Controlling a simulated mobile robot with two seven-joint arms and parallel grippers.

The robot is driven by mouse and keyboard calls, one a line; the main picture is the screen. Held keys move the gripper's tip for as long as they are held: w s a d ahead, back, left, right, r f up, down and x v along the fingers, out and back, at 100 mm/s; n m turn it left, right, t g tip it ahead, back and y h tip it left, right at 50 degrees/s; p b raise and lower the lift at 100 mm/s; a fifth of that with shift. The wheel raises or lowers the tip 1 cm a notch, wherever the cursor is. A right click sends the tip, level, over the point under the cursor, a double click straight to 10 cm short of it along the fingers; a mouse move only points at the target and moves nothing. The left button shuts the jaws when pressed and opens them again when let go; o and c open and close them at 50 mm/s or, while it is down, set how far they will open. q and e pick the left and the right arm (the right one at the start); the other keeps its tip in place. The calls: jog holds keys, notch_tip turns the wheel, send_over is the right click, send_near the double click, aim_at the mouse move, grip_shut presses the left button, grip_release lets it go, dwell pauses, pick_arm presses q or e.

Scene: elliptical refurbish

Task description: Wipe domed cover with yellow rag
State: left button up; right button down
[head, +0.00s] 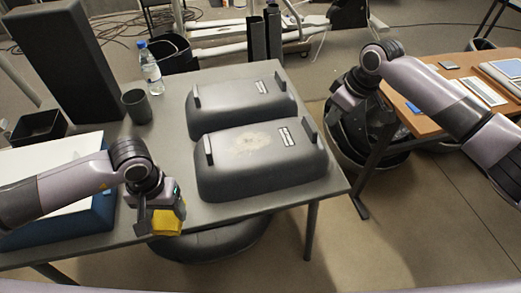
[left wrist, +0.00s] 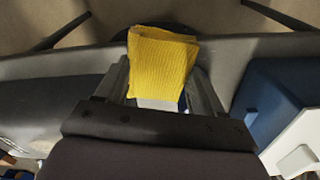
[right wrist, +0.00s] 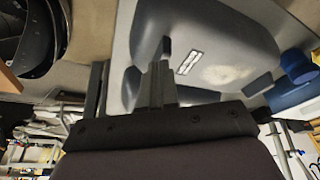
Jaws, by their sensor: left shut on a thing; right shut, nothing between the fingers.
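The yellow rag (head: 167,221) is held in my left gripper (head: 160,217), near the front edge of the grey table. In the left wrist view the folded rag (left wrist: 162,62) sits between the fingers. Two grey domed covers lie on the table. The nearer domed cover (head: 225,178) has a pale smudge on its top and a small label. The farther domed cover (head: 220,115) is behind it and shows no clear smudge. The rag is apart from both, to the left of the nearer cover. My right gripper (head: 345,103) is shut and empty, right of the covers; it also shows in the right wrist view (right wrist: 157,85).
On the grey table (head: 180,90) stand a water bottle (head: 150,70), a dark cup (head: 137,106) and a blue-sided box (head: 95,222) at left. A brown desk (head: 430,120) stands at right. The table strip left of the covers is clear.

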pick_arm(q)
jog(key=shift+f, duration=0.15)
notch_tip(320, 180, down, 5)
jog(key=b, duration=0.5)
jog(key=shift+r, duration=0.2)
pick_arm(e)
jog(key=f, duration=0.1)
jog(key=w+d+f, duration=0.1)
jog(key=f, duration=0.1)
jog(key=shift+d+f, duration=0.2)
pick_arm(q)
jog(key=shift+f+b, duration=0.9)
jog(key=shift+f, duration=0.1)
pick_arm(e)
jog(key=shift+f, duration=3)
dwell(0.4)
pick_arm(q)
jog(key=shift+r, duration=0.1)
pick_arm(e)
jog(key=shift+r, duration=0.15)
pick_arm(q)
notch_tip(320, 180, up, 6)
jog(key=p, duration=0.6)
pick_arm(e)
notch_tip(320, 180, up, 6)
jog(key=shift+f, duration=0.1)
